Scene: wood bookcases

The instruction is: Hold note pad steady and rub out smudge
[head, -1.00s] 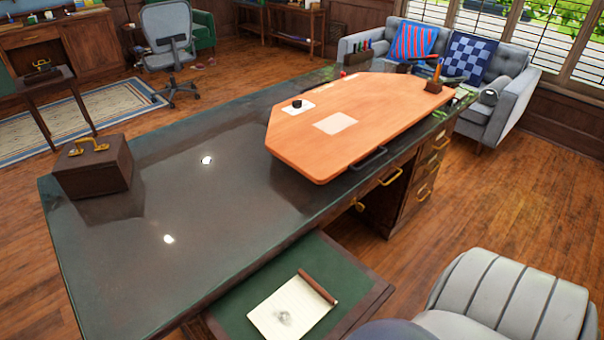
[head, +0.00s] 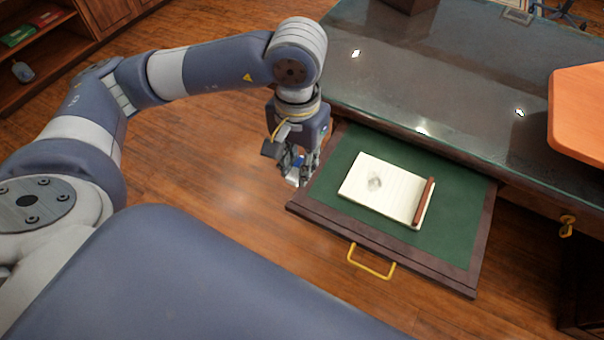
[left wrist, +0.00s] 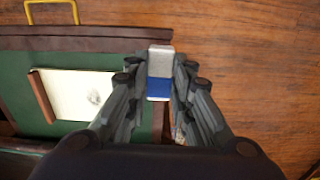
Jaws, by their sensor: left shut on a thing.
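The note pad (head: 392,190) lies on the green pull-out surface, with a brown strip along its right edge and a grey smudge (head: 375,182) on its left part. It also shows in the left wrist view (left wrist: 82,92), at the left. My left gripper (head: 300,180) is shut on a blue and white eraser (left wrist: 159,75), held beside the left edge of the pull-out, apart from the pad. In the head view the eraser is partly hidden between the fingers. My right gripper is not in view.
The green pull-out (head: 455,220) has a dark wooden rim and a gold handle (head: 371,262) at its front. The dark desk top (head: 430,80) stands behind it. An orange board (head: 582,115) lies on the desk at the right.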

